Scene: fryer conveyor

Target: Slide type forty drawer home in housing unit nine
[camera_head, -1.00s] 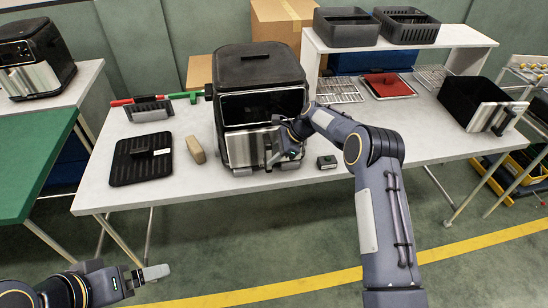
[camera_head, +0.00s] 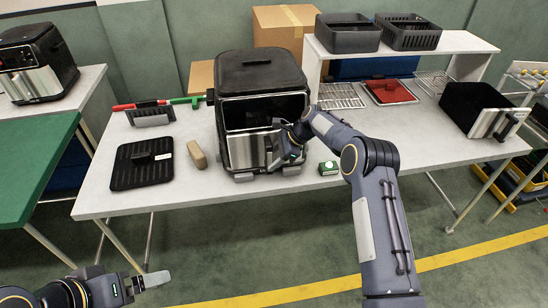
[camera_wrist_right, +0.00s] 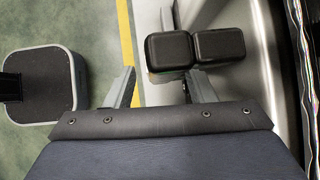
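The housing unit (camera_head: 259,78), a black fryer body, stands at the middle of the table. Its silver drawer front (camera_head: 243,152) sits in the lower opening and looks about flush, though my gripper hides its right part. My right gripper (camera_head: 285,157) is at the drawer front's right side, by the handle. In the right wrist view its two fingers (camera_wrist_right: 160,88) are apart; I cannot tell whether they touch the handle. My left gripper (camera_head: 150,280) is low at the left, away from the table, its finger gap unclear. No unit or type numbers are readable.
A black ribbed tray (camera_head: 142,165) and a tan block (camera_head: 197,154) lie left. Another drawer (camera_head: 480,109) stands far right, beside racks and a red tray (camera_head: 390,91). Grey blocks sit at the housing's front.

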